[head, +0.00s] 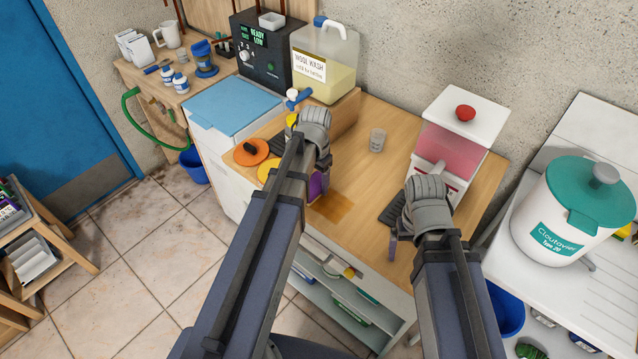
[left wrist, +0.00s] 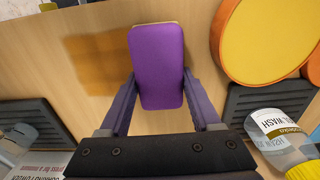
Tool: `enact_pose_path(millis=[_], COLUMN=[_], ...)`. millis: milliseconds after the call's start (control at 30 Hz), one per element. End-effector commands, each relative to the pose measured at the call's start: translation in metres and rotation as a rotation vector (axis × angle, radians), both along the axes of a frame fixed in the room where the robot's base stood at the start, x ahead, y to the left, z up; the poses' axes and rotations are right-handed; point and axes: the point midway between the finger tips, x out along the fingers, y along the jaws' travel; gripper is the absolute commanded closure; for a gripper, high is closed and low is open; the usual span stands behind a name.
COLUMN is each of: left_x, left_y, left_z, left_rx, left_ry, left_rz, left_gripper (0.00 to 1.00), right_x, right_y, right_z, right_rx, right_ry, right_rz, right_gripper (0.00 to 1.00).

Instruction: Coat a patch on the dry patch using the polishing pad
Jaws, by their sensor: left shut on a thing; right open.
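The purple polishing pad (left wrist: 157,66) is between the fingers of my left gripper (left wrist: 160,100), which is shut on it. In the head view the pad (head: 316,188) is partly hidden behind my left gripper (head: 319,180). The dry patch is a darker brown area (head: 333,208) on the wooden top, just right of the pad. In the left wrist view the patch (left wrist: 95,65) lies left of the pad and reaches to its edge. I cannot tell whether the pad touches the wood. My right gripper (head: 398,240) is open and empty near the top's front edge.
An orange disc (head: 250,152) and a yellow disc (head: 268,172) lie left of my left gripper. A glass (head: 377,140) stands behind the patch. A wash bottle (left wrist: 280,140) and dark mats (left wrist: 262,107) show near the pad. A red-knobbed dispenser (head: 460,140) stands at right.

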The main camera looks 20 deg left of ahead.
Motion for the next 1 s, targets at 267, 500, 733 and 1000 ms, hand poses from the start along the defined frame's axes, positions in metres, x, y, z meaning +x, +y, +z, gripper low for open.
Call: enact_pose_path(millis=[267, 500, 733, 1000], left_x=[0.009, 0.01, 0.022, 0.021], left_y=[0.023, 0.026, 0.022, 0.018], left_z=[-0.002, -0.002, 0.0, 0.0], left_rx=[0.001, 0.002, 0.001, 0.0], left_ry=[0.0, -0.001, -0.001, 0.0], left_rz=[0.002, 0.002, 0.0, 0.0], left_gripper=[0.98, 0.98, 0.98, 0.98], right_x=[0.0, 0.0, 0.0, 0.0], right_y=[0.0, 0.0, 0.0, 0.0], right_z=[-0.002, -0.002, 0.0, 0.0], right_rx=[0.0, 0.0, 0.0, 0.0], right_ry=[0.0, 0.0, 0.0, 0.0], right_rz=[0.0, 0.0, 0.0, 0.0], right_gripper=[0.06, 0.06, 0.06, 0.06])
